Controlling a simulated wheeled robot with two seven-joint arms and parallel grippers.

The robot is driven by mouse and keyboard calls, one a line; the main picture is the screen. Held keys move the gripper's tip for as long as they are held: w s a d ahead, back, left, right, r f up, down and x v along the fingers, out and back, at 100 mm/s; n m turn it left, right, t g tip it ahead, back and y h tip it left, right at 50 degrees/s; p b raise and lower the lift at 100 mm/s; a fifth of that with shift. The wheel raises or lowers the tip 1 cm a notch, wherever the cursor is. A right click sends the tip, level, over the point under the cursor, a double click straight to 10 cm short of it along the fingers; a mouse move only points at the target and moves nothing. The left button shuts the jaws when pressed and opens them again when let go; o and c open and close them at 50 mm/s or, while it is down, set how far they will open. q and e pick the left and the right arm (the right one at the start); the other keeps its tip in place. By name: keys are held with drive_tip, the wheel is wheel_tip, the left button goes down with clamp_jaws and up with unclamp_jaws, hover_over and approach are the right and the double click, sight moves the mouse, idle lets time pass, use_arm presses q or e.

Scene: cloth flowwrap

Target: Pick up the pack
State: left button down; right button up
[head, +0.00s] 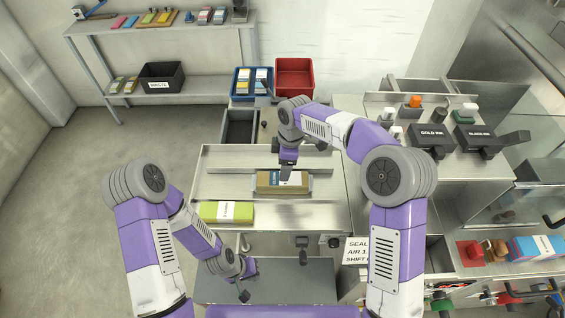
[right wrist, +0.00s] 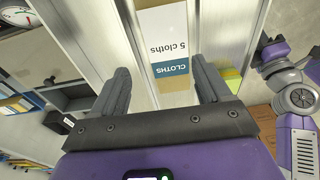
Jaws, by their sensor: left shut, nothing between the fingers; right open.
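A kraft-brown pack (head: 268,182) with a white and blue label lies in the metal channel in the middle of the bench (head: 215,185). In the right wrist view the pack (right wrist: 175,35) reads "CLOTHS 5 cloths" and lies ahead of the fingers. My right gripper (head: 287,172) is over the pack from its far side and hides part of it. In the wrist view my right gripper (right wrist: 160,75) is open with its fingers apart; I cannot tell whether they touch the pack. My left gripper (head: 247,284) is shut and empty, low in front of the bench.
A yellow-green pack (head: 226,211) lies on the bench's front left. Blue (head: 240,83) and red (head: 294,78) bins and a dark grey bin (head: 240,127) stand behind. Black ink units (head: 430,139) stand to the right. A grey shelf (head: 265,280) lies below the bench front.

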sight(282, 183)
drive_tip(key=shift+s+a+f, duration=0.1)
drive_tip(key=shift+s+f, duration=0.05)
drive_tip(key=shift+f, duration=0.05)
drive_tip(key=f, duration=0.3)
drive_tip(key=s+f, duration=0.1)
drive_tip(key=f, duration=0.1)
drive_tip(key=shift+a+f, duration=0.2)
drive_tip(key=shift+f, duration=0.6)
drive_tip(key=shift+c, duration=0.4)
drive_tip(key=c, duration=0.6)
